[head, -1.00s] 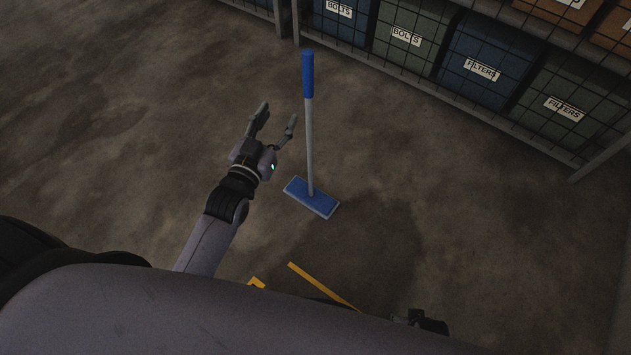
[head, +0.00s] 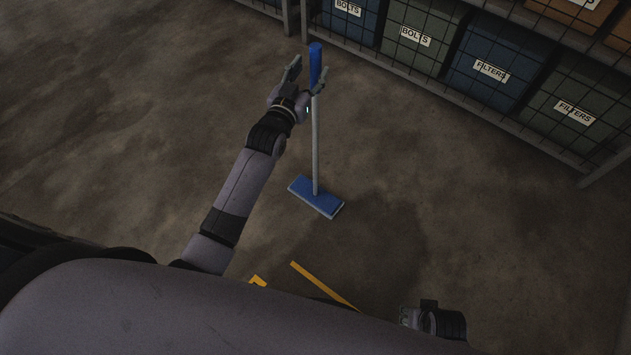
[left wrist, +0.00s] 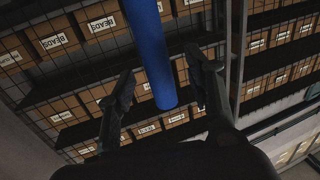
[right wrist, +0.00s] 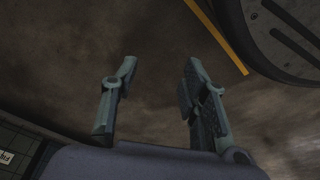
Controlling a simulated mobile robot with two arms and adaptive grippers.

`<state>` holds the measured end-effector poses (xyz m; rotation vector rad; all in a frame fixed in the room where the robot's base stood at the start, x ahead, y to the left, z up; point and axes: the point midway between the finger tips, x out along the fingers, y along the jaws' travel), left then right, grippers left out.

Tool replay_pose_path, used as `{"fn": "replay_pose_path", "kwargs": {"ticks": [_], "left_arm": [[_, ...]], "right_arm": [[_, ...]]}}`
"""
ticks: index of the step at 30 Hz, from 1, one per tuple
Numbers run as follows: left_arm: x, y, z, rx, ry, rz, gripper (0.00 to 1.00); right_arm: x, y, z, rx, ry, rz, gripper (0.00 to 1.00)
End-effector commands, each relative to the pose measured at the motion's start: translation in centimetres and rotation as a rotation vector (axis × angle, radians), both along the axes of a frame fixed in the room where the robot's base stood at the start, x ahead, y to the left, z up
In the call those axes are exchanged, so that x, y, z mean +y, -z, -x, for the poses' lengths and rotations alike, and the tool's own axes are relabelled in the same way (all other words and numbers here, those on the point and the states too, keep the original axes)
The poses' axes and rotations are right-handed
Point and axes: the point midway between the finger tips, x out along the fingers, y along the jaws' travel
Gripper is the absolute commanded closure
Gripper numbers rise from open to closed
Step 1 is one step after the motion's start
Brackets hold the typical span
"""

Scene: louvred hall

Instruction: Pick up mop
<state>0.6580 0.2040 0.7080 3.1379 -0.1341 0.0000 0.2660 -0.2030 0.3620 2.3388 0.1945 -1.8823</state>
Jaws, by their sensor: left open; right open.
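The mop stands upright on the floor, with a blue grip (head: 315,62), a grey pole (head: 315,140) and a flat blue head (head: 316,196). My left gripper (head: 308,72) is open at the height of the blue grip, with its fingers on either side of it in the picture. In the left wrist view the blue grip (left wrist: 150,55) shows between and beyond the open fingers (left wrist: 160,85); I cannot tell whether they touch it. My right gripper (right wrist: 160,85) is open and empty over bare floor; in the head view its fingers are mostly hidden, low at the right.
Wire-fronted shelving with blue and green bins (head: 490,70) labelled bolts and filters runs behind the mop. Yellow floor markings (head: 322,286) lie near my base. The concrete floor around the mop is clear.

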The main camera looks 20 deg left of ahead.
Motion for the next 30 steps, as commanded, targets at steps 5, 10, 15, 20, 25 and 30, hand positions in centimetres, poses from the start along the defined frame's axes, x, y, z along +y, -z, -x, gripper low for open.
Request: {"fn": "replay_pose_path", "kwargs": {"ticks": [5,10,15,20,25,30], "left_arm": [[-0.5,0.0,-2.7,-0.002,0.000,-0.001,0.53],[-0.6,-0.1,-3.5,-0.001,0.000,-0.001,0.53],[-0.6,-0.1,-3.5,-0.001,0.000,-0.001,0.53],[-0.5,-0.1,-3.4,-0.001,0.000,-0.001,0.63],[-0.5,-0.1,-3.4,-0.001,0.000,-0.001,0.74],[-0.5,-0.1,-3.4,-0.001,0.000,-0.001,0.86]], "right_arm": [[0.1,-1.5,-0.7,-0.012,0.002,-0.001,0.59],[0.1,-2.2,-0.9,-0.014,0.002,-0.001,0.59],[0.1,-2.2,-0.9,-0.013,0.002,-0.001,0.59],[0.1,-2.2,-0.9,-0.014,0.002,-0.001,0.59],[0.1,-2.2,-0.9,-0.014,0.002,-0.001,0.59],[0.1,-2.2,-0.9,-0.014,0.002,-0.001,0.59]]}}
